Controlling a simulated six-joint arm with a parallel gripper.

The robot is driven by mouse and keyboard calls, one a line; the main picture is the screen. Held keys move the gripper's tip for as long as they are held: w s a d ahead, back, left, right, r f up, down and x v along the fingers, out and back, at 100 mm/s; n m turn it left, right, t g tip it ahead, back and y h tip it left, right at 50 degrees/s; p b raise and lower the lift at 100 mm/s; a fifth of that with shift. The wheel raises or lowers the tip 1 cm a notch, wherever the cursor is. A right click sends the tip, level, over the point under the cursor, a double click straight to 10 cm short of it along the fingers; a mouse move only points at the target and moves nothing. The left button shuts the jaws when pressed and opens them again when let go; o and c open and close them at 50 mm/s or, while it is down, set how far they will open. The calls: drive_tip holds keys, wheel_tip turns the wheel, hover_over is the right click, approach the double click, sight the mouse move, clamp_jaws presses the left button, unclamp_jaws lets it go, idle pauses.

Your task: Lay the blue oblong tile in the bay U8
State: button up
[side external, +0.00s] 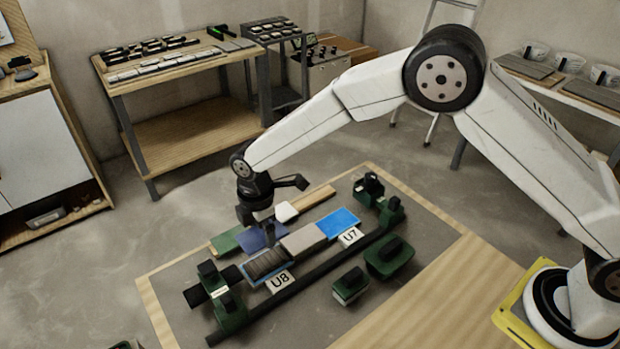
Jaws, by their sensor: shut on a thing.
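My gripper (268,234) is shut on a dull blue oblong tile (253,243), behind the rail frame. The fingers partly cover this tile, and I cannot tell its height above the board. The bay U8 (266,265) shows a dark ribbed bed at the left part of the frame, in front of the held tile. Its white label U8 (280,281) is at its front edge. A beige tile (303,241) lies right of the bay, and a bright blue tile (340,222) lies beyond it by the label U7 (350,237).
Green clamp-like blocks stand at the left end (232,312) and right end (391,213) of the dark front rail (310,280). Two more green blocks (390,258) (350,285) sit in front. A green piece (226,241) and a white piece (286,211) lie behind.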

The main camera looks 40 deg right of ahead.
sight(266, 261)
drive_tip(key=shift+f, duration=0.2)
drive_tip(key=shift+f, duration=3.6)
drive_tip(key=shift+f, duration=0.65)
drive_tip(key=o, duration=0.6)
drive_tip(key=shift+r, duration=4)
drive_tip(key=shift+d, duration=0.15)
